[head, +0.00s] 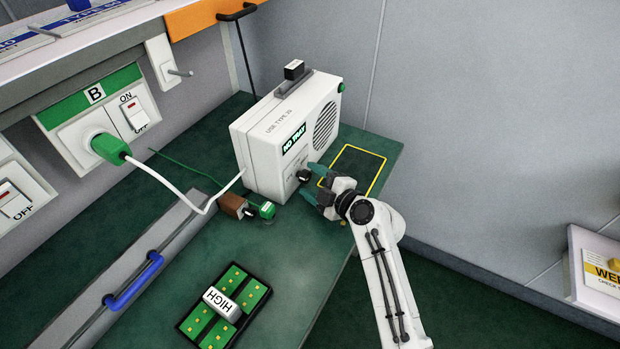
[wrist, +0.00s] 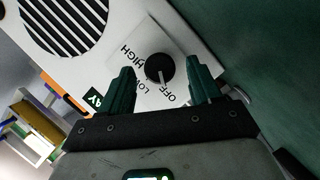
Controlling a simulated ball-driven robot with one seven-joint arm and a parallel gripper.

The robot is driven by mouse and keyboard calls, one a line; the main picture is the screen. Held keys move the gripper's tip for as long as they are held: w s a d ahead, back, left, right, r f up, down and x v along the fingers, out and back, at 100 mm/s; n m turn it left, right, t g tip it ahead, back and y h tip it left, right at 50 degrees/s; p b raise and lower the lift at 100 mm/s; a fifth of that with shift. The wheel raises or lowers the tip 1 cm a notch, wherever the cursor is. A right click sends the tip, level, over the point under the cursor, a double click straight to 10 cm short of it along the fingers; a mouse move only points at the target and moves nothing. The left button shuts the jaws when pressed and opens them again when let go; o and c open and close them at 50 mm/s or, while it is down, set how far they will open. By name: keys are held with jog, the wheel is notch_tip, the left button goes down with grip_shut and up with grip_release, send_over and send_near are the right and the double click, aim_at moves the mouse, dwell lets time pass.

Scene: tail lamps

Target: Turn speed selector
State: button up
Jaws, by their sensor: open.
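The speed selector is a round black knob (wrist: 160,68) on the white face of a box-shaped unit (head: 262,148). In the wrist view, HIGH, LOW and OFF are printed around the knob. Its white pointer mark appears to point toward OFF. In the head view the knob (head: 304,175) is small, low on the unit's front. My gripper (head: 313,183) is open in front of that face, its two teal fingers on either side of the knob in the wrist view. I see gaps between knob and fingers; the remaining depth cannot be told.
The unit stands on a green bench top (head: 275,270) beside a yellow-outlined rectangle (head: 377,188). A white cable runs from a green plug (head: 108,148) in a wall socket toward the unit.

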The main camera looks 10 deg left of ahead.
jog(key=shift+w+a+f, duration=0.15)
jog(key=shift+w+a, duration=0.25)
jog(key=shift+a, duration=0.15)
jog(key=c, duration=1)
